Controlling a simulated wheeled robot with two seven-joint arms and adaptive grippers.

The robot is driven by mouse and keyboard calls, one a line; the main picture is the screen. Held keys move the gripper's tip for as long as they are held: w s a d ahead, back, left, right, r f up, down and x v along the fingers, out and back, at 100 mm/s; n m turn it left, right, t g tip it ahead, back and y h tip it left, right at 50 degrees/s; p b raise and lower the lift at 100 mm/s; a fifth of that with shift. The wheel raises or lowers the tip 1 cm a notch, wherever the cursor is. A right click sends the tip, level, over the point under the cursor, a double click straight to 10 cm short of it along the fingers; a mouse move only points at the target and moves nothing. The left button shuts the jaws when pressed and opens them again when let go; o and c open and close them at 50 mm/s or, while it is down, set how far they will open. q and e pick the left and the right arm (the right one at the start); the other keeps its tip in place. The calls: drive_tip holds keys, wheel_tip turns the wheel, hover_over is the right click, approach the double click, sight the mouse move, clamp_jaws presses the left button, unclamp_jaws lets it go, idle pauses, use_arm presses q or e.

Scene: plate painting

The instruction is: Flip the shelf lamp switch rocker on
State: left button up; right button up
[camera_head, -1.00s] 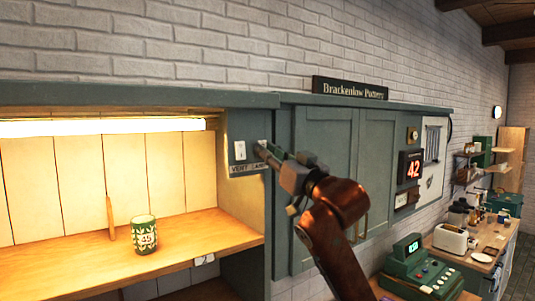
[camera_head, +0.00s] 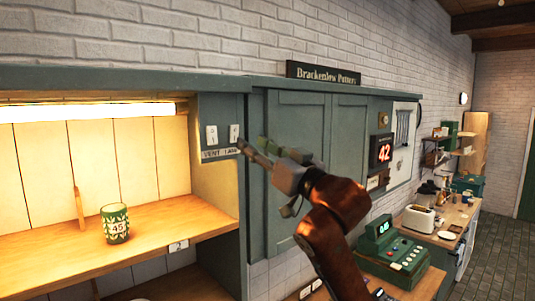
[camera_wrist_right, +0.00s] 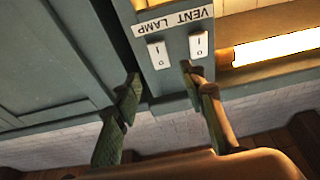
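The switch panel (camera_head: 220,111) is on the cabinet post right of the lit shelf. It has two white rockers over a "VENT LAMP" label (camera_head: 222,154). The lamp rocker (camera_head: 234,134) is the right one; the vent rocker (camera_head: 211,135) is the left one. In the upside-down right wrist view, the lamp rocker (camera_wrist_right: 158,54) is left and the vent rocker (camera_wrist_right: 198,44) right. I cannot tell the lamp rocker's tilt. My right gripper (camera_head: 244,147) is just right of the lamp rocker. Its fingers (camera_wrist_right: 158,86) are spread and empty, apart from the rocker. My left gripper is not in view.
The shelf light strip (camera_head: 88,111) glows. A green patterned cup (camera_head: 115,223) stands on the wooden shelf (camera_head: 158,223). Closed green cabinet doors (camera_head: 300,140) are behind my right arm. A green cash register (camera_head: 392,250) stands at the lower right.

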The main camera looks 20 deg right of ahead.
drive_tip(key=shift+v, duration=2.65)
